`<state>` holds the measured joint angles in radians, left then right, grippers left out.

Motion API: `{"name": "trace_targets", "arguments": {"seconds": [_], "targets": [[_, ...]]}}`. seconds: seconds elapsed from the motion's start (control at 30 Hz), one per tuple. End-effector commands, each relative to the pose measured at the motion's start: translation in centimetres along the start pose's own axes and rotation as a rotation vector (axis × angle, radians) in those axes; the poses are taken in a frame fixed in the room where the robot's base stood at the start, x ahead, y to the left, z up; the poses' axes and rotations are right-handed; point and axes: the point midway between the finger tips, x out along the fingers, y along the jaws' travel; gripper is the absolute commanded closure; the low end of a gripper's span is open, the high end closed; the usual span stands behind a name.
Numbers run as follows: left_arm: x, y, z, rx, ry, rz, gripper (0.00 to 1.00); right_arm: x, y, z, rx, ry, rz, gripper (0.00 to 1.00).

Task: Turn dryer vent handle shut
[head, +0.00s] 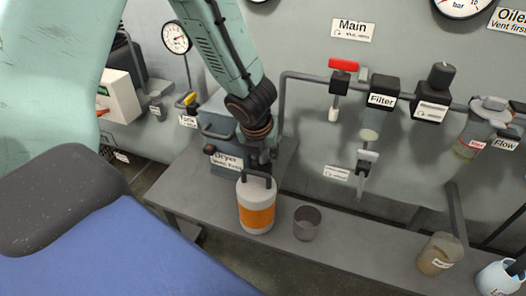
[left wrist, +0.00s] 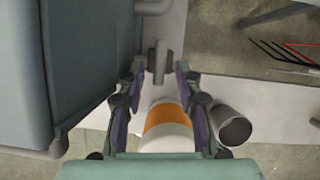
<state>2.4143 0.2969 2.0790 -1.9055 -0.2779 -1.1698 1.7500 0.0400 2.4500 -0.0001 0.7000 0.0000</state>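The dryer (head: 222,130) is a grey-blue box with a "Dryer" label (head: 227,161), standing on the bench against the wall. In the left wrist view its large body (left wrist: 85,60) fills the left side. A small grey vent handle (left wrist: 160,60) shows there beside the body, between and just ahead of my fingertips. My left gripper (head: 264,160) hangs at the dryer's right front side in the head view. In the left wrist view its two fingers (left wrist: 159,72) are apart with a gap around the handle; contact is not clear. In the head view the gripper hides the handle. My right gripper is not seen.
A white canister with an orange band (head: 257,217) stands close under my left gripper, with a dark cup (head: 306,223) to its right. A brown labelled jar (head: 440,254) stands farther right. Pipes, a red-handled valve (head: 343,66) and a filter (head: 382,94) line the wall.

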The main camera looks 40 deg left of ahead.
Motion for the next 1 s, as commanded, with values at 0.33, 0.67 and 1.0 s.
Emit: {"name": "trace_targets", "arguments": {"seconds": [0.33,0.67,1.0], "targets": [[-0.7,0.0,-0.1,-0.001,0.001,-0.001,0.65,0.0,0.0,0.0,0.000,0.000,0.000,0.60],[-5.6,0.0,0.0,-0.002,-0.002,-0.002,0.65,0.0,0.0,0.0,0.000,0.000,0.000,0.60],[-10.2,0.0,0.0,-0.002,-0.001,-0.001,0.65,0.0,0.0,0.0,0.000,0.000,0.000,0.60]]}}
